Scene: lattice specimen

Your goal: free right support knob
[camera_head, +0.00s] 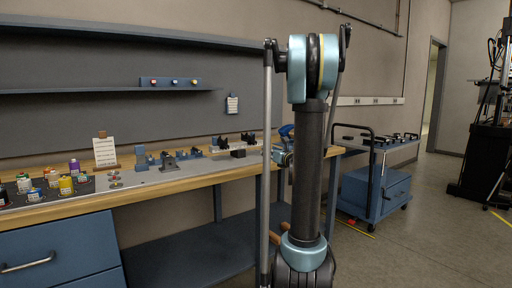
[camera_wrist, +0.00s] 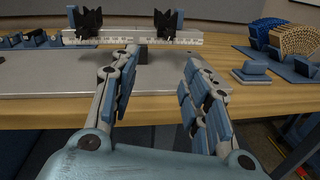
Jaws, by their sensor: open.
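The right support knob (camera_wrist: 165,22) and left support knob (camera_wrist: 88,20) are both beyond my fingertips. My gripper (camera_wrist: 162,62) is open and empty, its fingers spread over the front of the grey plate. The right knob lies ahead, between the lines of the two fingers and apart from them. In the head view, my arm hides most of my gripper and the bench area around it.
A blue lattice block (camera_wrist: 268,32) and a tan lattice block (camera_wrist: 295,42) stand at the right of the wooden bench (camera_wrist: 240,105). Small blue blocks (camera_wrist: 250,72) sit before them. In the head view, bottles (camera_head: 66,185) stand at the left and a blue cart (camera_head: 372,190) at the right.

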